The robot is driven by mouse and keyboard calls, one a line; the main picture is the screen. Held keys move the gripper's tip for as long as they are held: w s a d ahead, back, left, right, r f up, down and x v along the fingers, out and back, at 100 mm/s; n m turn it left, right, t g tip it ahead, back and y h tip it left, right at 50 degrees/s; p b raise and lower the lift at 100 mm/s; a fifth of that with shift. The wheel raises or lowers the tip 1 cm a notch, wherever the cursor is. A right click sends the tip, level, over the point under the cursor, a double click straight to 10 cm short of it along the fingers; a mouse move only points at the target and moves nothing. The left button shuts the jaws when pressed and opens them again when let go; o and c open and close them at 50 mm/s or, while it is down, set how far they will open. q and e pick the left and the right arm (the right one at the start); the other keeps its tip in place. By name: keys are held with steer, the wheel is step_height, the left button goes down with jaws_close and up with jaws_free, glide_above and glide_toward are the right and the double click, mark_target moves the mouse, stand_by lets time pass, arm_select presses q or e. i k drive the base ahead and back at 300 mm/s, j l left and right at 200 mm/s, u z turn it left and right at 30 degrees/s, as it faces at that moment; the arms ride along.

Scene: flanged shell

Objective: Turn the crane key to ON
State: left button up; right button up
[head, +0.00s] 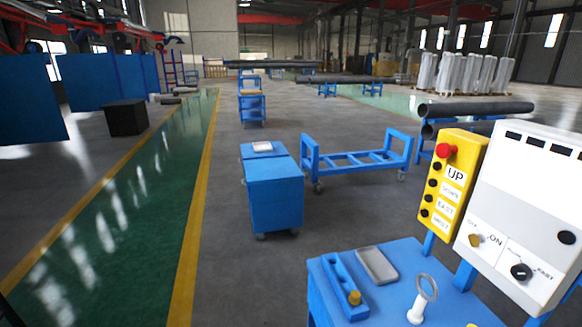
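The crane key (474,240) is a small yellowish piece on the lower left of the white control panel (530,190), at the right of the head view. A large ON label stands just to its right, and a smaller mark, too small to read surely, is at its upper left. Which way the key points is too small to tell. A black knob (520,271) sits to its lower right on the same panel. Neither of my grippers is in view.
A yellow button box (451,185) with a red button stands left of the panel. Below, a blue table (400,260) bears a grey tray (377,265), a blue holder and a white ringed piece (425,298). A blue cabinet (274,195) stands farther back; floor between is clear.

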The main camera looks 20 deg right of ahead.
mark_target(475, 241)
steer(key=i+j+z, duration=0.1)
steer(key=i+z, duration=0.15)
steer(key=z, duration=0.15)
steer(key=i+j+z, duration=0.2)
steer(key=z, duration=0.25)
steer(key=i+j+z, duration=0.25)
steer(key=z, duration=0.15)
steer(key=i+j+z, duration=0.15)
steer(key=j+z, duration=0.25)
steer(key=i+j+z, duration=0.1)
steer(key=j+z, duration=0.15)
steer(key=z, duration=0.15)
